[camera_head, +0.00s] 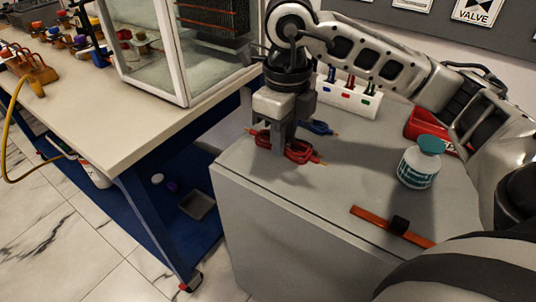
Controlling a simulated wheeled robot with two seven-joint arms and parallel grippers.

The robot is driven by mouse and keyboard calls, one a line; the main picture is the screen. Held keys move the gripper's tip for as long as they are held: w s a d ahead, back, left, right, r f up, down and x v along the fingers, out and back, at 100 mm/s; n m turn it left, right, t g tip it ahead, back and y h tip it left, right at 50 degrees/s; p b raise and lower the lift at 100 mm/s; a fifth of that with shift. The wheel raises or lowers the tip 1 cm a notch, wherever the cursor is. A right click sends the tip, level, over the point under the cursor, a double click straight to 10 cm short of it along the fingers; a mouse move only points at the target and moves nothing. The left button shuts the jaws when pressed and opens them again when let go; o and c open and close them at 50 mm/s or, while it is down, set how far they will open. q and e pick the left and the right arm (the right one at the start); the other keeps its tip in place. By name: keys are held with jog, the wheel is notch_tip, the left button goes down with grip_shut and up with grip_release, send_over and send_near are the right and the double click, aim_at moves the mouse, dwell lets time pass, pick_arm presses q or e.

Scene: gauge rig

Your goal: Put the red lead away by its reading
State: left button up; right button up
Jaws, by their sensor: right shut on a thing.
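My right gripper (281,147) points down over the grey cabinet top and is shut on the red lead (301,153). The red lead is a small coiled bundle with thin probe tips sticking out on both sides of the fingers. It is at or just above the surface; I cannot tell if it touches. A blue lead (320,128) lies just behind the gripper. A white holder (349,96) with red, blue and green marks stands behind it, with probe-like tools upright in it. No reading shows in this view. My left gripper is out of view.
A white bottle with a teal cap (418,168) and a red tray (424,124) stand at the right. A bench with a glass case (160,65) stands left, across a gap.

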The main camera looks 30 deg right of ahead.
send_over(268, 169)
jog(key=f, duration=0.4)
jog(key=shift+s+d+f, duration=0.1)
jog(key=shift+s+f, duration=0.2)
jog(key=shift+f, duration=0.1)
jog(key=f, duration=0.3)
jog(key=shift+w+f, duration=0.3)
jog(key=shift+f, duration=0.1)
